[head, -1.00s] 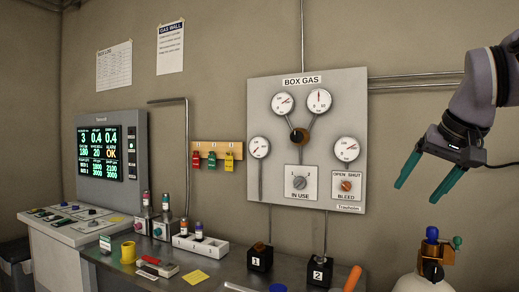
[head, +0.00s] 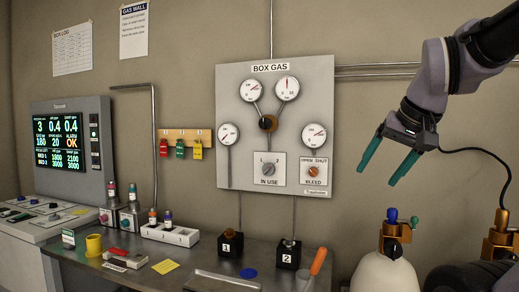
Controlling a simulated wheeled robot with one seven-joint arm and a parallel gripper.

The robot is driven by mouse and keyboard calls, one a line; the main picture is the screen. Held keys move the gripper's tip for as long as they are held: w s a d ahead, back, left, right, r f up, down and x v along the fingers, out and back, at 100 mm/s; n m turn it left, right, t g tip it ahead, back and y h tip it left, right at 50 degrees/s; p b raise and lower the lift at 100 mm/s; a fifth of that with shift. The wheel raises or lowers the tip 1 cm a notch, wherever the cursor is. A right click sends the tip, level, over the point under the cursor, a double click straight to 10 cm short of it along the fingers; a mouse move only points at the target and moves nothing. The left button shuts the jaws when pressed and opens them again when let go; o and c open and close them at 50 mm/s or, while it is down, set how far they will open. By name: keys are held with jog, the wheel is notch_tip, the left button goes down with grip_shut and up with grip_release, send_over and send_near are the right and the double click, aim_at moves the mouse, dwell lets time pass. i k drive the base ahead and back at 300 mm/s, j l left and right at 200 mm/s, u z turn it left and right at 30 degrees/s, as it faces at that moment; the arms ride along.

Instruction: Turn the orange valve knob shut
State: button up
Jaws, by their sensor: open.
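The orange valve knob (head: 313,171) is small and sits on a white plate (head: 314,172) marked OPEN, SHUT and BLEED. The plate is at the lower right of the grey BOX GAS panel (head: 232,110). The knob's exact pointing is too small to tell. My gripper (head: 376,176) has two green fingers, spread apart with nothing between them. It hangs to the right of the panel, pointing down and left, apart from the knob.
A gauge (head: 314,134) sits just above the knob, and an IN USE selector (head: 268,170) to its left. Below are a bench (head: 205,262), a block marked 2 (head: 288,255) and an orange-handled tool (head: 318,262). A white gas cylinder (head: 385,272) stands below my gripper.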

aim_at(313, 171)
jog(key=l+u, duration=0.3)
jog(key=l, duration=0.4)
jog(key=l+u, duration=0.3)
jog(key=l, duration=0.35)
jog(key=k, duration=0.05)
